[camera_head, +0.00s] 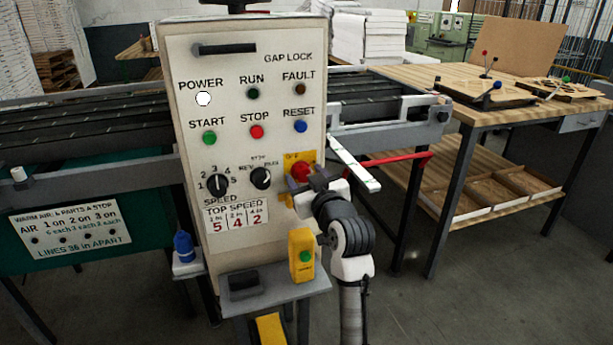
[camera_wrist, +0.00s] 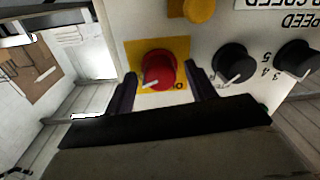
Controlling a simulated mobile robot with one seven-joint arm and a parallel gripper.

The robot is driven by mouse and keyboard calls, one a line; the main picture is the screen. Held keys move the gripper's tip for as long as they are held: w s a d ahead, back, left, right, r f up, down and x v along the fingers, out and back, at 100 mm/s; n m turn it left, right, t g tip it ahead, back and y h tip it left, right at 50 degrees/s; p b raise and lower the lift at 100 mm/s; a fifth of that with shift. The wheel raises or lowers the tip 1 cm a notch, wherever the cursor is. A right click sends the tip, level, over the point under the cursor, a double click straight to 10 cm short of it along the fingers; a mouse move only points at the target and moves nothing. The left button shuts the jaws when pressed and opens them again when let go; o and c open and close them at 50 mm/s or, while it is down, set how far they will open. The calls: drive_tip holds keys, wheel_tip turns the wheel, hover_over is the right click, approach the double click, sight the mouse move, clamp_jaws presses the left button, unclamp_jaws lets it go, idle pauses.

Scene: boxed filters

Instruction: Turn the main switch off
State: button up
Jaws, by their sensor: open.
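The main switch is a red rotary knob (camera_head: 299,171) on a yellow plate at the lower right of the cream control panel (camera_head: 245,60). In the wrist view the red knob (camera_wrist: 158,70) shows with a pale mark on its lower part. My gripper (camera_head: 300,184) is at the switch. In the wrist view my gripper (camera_wrist: 162,84) has one dark finger on each side of the knob, with gaps showing, so it is open around it. Contact is not visible. The white power lamp (camera_head: 203,99) looks lit.
Two black selector knobs (camera_head: 217,184) (camera_head: 261,178) sit left of the switch. A yellow box with a green button (camera_head: 302,255) stands on a shelf below. A white bar (camera_head: 354,164) and a red lever (camera_head: 390,159) are at right. A wooden bench (camera_head: 470,90) stands farther right.

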drive_tip(key=c, duration=1)
drive_tip(key=shift+f+n+b, duration=0.1)
drive_tip(key=shift+n+b, duration=0.2)
drive_tip(key=shift+b, duration=0.1)
drive_tip(key=n+b, duration=0.2)
drive_tip(key=b, duration=0.1)
drive_tip(key=shift+f+n, duration=0.1)
drive_tip(key=shift+n, duration=0.2)
drive_tip(key=n+b, duration=0.4)
drive_tip(key=n, duration=0.1)
drive_tip(key=n+b, duration=0.3)
drive_tip(key=n, duration=0.1)
drive_tip(key=shift+a+n+h, duration=0.1)
drive_tip(key=shift+n+h, duration=0.2)
drive_tip(key=shift+h, duration=0.1)
drive_tip(key=n+b, duration=0.2)
drive_tip(key=n, duration=0.2)
drive_tip(key=shift+b, duration=0.4)
drive_tip(key=shift+r+n, duration=0.2)
drive_tip(key=shift+n, duration=0.2)
